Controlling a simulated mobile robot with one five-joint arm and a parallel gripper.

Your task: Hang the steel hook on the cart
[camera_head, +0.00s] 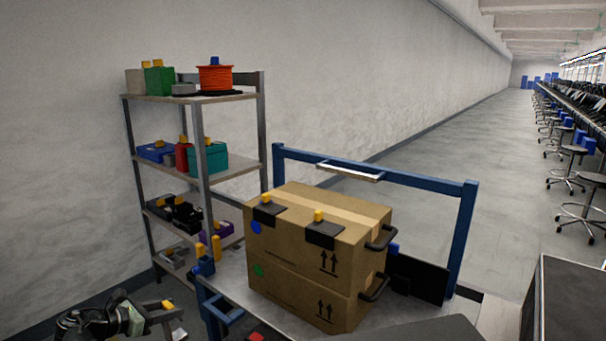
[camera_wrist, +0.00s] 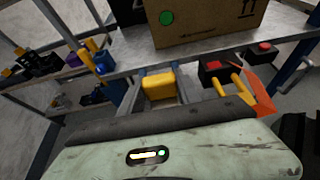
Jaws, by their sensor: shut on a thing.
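My gripper (camera_head: 160,308) is at the lower left of the head view, left of the cart's near end. In the wrist view, its grey fingers (camera_wrist: 160,92) are shut on a yellow block (camera_wrist: 158,85). The block also shows in the head view (camera_head: 168,304). I cannot make out a steel hook; any part below the block is hidden. The cart has a grey deck (camera_head: 232,278) and a blue frame with a tall crossbar (camera_head: 420,180). Its near left corner has blue brackets and yellow pegs (camera_head: 216,247). The held block is apart from the deck.
A cardboard box (camera_head: 310,255) with yellow-tabbed black pads stands on the cart. A grey shelf rack (camera_head: 203,160) with several tools stands behind, against the wall. In the wrist view, dark boxes with red tops and an orange piece (camera_wrist: 262,92) lie right of the block.

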